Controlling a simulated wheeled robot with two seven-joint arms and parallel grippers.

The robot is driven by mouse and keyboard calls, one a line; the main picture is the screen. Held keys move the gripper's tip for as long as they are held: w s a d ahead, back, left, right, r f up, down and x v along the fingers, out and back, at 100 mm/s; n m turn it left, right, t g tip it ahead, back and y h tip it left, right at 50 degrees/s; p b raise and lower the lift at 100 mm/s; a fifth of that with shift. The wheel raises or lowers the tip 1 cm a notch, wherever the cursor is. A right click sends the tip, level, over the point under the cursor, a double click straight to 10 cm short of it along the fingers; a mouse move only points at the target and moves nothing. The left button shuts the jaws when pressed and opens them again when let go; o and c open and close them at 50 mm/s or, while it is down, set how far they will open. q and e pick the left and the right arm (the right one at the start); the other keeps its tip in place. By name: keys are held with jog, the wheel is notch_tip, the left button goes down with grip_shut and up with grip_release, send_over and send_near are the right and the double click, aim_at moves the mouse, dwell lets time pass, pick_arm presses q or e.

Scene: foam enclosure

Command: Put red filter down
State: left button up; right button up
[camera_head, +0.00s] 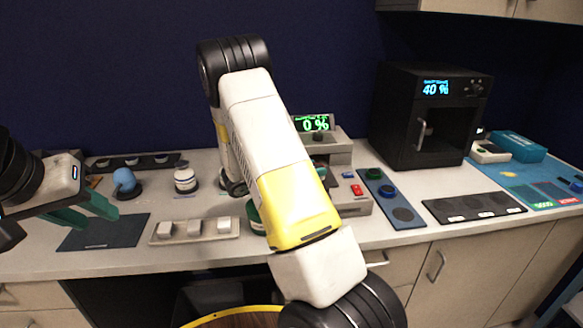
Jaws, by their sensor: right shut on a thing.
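I cannot make out the red filter in this view. A blue filter rack (385,203) lies on the counter right of centre, with a green filter (373,174) and a blue filter (388,191) in it; its front place shows only a dark round spot. My right arm (262,130) crosses the middle of the view, and its gripper is hidden behind it. My left gripper (84,212) is at the far left with its teal fingers apart and empty, over the dark mat.
A grey device with a "0 %" display (314,124) stands behind my right arm. A black oven-like box (427,118) stands to its right. A dark mat (105,232), a grey block tray (195,230), a white jar (185,180) and a black three-place tray (474,207) are also on the counter.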

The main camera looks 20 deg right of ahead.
jog(key=shift+f, duration=0.8)
jog(key=o, duration=1.3)
jog(key=shift+f, duration=0.1)
jog(key=shift+o, duration=0.2)
